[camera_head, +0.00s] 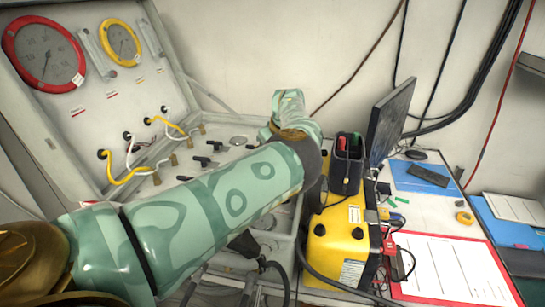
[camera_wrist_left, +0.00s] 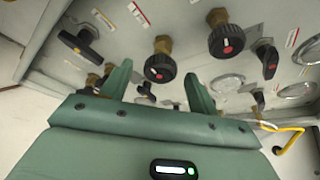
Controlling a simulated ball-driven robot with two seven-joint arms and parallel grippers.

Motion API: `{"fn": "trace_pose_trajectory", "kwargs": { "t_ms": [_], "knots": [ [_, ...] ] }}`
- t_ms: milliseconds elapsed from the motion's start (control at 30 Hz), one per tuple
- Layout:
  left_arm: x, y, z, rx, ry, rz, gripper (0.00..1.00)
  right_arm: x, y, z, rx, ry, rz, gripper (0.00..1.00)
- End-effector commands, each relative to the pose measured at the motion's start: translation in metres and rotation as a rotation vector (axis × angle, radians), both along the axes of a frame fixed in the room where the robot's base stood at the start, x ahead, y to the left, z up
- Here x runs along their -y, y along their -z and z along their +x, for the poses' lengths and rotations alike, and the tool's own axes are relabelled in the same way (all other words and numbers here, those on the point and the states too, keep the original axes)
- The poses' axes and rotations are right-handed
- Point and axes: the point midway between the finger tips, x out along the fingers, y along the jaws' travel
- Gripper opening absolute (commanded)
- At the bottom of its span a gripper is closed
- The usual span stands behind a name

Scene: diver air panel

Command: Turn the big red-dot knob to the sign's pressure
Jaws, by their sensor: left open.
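In the left wrist view two round black knobs with red dots show on the panel. The larger-looking one (camera_wrist_left: 226,40) is right of my left gripper (camera_wrist_left: 158,70); the other knob (camera_wrist_left: 160,68) appears between its fingertips. The gripper is open, with no visible grip on either knob; contact cannot be told. In the head view my left arm crosses the panel and hides much of it; neither knob can be made out there. The red-rimmed gauge (camera_head: 45,56) and yellow-rimmed gauge (camera_head: 121,43) are on the upright lid. I cannot pick out a readable pressure sign. My right gripper is not in view.
Black lever handles (camera_wrist_left: 80,41) and (camera_wrist_left: 267,60) flank the knobs. Yellow and white hoses (camera_head: 130,177) run across the panel's left part. A yellow case (camera_head: 338,238) stands close on the right, beside a desk with a monitor (camera_head: 389,118) and red clipboard (camera_head: 455,268).

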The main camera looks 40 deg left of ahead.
Motion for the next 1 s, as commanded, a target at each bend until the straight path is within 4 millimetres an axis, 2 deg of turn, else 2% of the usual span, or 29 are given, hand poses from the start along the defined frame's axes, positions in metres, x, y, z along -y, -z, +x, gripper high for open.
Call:
{"fn": "trace_pose_trajectory", "kwargs": {
  "t_ms": [100,367,533,767,1000],
  "knots": [
    [-0.003,0.006,0.001,0.002,0.000,-0.001,0.60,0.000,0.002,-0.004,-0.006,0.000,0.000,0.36],
    [-0.003,0.007,0.001,0.002,0.000,0.000,0.60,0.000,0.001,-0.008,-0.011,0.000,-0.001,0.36],
    [-0.003,0.007,0.001,0.002,0.000,0.000,0.16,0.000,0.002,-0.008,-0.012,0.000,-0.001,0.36],
    [-0.003,0.006,0.001,0.002,0.006,0.000,0.16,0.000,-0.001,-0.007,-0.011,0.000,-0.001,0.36],
    [-0.003,0.002,-0.001,0.001,0.082,0.000,0.16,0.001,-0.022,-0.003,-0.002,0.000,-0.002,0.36]
  ]
}}
